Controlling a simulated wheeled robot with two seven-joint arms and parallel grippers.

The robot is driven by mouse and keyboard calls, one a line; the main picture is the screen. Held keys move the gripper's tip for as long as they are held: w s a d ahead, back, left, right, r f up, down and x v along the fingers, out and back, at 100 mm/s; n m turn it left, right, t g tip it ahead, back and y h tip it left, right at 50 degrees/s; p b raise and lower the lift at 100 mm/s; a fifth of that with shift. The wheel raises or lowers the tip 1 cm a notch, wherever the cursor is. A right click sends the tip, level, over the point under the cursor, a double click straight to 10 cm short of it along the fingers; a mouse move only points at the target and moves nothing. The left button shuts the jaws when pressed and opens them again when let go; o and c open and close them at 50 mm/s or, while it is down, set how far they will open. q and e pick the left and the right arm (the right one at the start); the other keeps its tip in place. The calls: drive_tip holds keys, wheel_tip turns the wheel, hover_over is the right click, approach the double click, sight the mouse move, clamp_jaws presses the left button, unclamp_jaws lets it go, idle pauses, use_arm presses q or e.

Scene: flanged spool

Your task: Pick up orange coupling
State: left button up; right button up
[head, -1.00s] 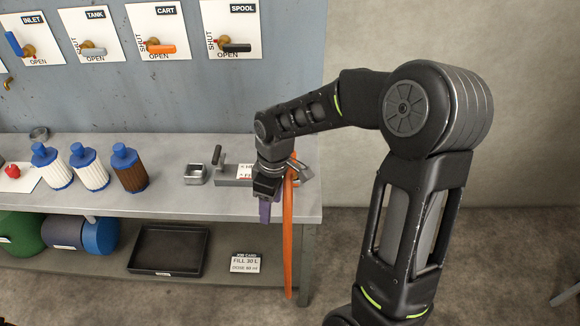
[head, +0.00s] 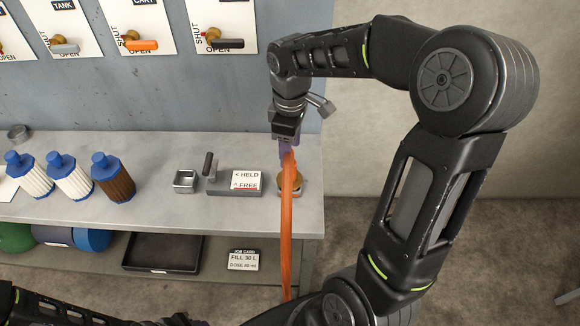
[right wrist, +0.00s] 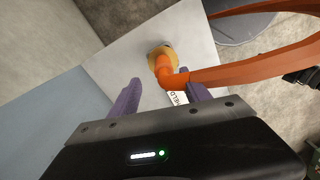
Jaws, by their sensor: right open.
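The orange coupling (right wrist: 163,68) stands on a round brass-coloured seat (right wrist: 156,51) on the bench. An orange hose (head: 287,235) runs from it and hangs over the bench's front edge. My right gripper (head: 287,150) is above the coupling, pointing down, and the hose and fingers partly hide the coupling in the head view. In the right wrist view its purple fingers (right wrist: 160,93) are apart, with the coupling beyond the tips and roughly between them. Nothing is gripped. My left gripper is not in view.
A grey block with a lever (head: 233,184) and a HELD/FREE label sits left of the coupling. A small metal cup (head: 186,181) and several blue-capped filters (head: 72,176) stand farther left. A black tray (head: 163,253) is on the lower shelf. The bench (head: 160,208) front is clear.

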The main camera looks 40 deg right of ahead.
sight(290, 175)
drive_tip(key=shift+s+a, duration=0.1)
drive_tip(key=shift+s, duration=0.05)
drive_tip(key=shift+f, duration=1.3)
drive_tip(key=shift+f, duration=0.1)
drive_tip(key=f+p, duration=0.1)
drive_tip(key=f, duration=0.4)
drive_tip(key=shift+a, duration=0.2)
drive_tip(key=shift+c, duration=0.5)
clamp_jaws()
